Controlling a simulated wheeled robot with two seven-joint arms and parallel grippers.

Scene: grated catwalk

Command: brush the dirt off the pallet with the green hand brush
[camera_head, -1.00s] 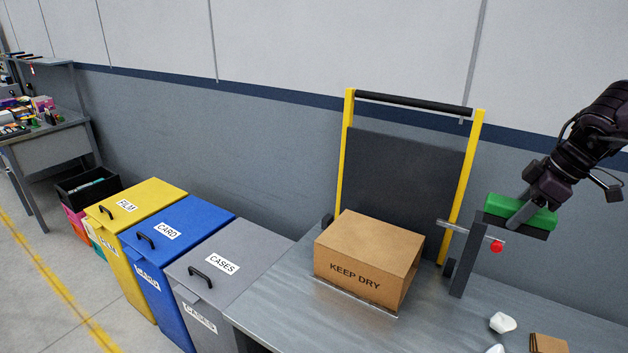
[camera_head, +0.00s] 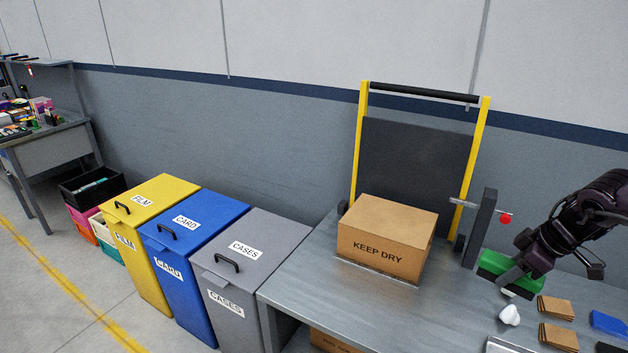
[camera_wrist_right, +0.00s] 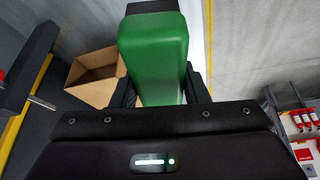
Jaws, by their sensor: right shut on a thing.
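The green hand brush (camera_head: 505,270) is in my right gripper (camera_head: 510,276), above the right part of the metal bench. In the right wrist view, the brush's green body (camera_wrist_right: 155,60) lies between the two dark fingers (camera_wrist_right: 160,88), which are shut on it. A black part shows at its far end. Dark bristles show along its lower side in the head view. I cannot make out a pallet or dirt in these frames. My left gripper is not in view.
A "KEEP DRY" carton (camera_head: 387,238) stands on the metal bench (camera_head: 320,268), in front of a yellow-posted frame (camera_head: 357,155). A dark post (camera_head: 480,228) with a red knob rises beside the brush. Brown pads (camera_head: 556,308) and a white item (camera_head: 509,315) lie nearby. Lidded bins (camera_head: 250,262) stand left.

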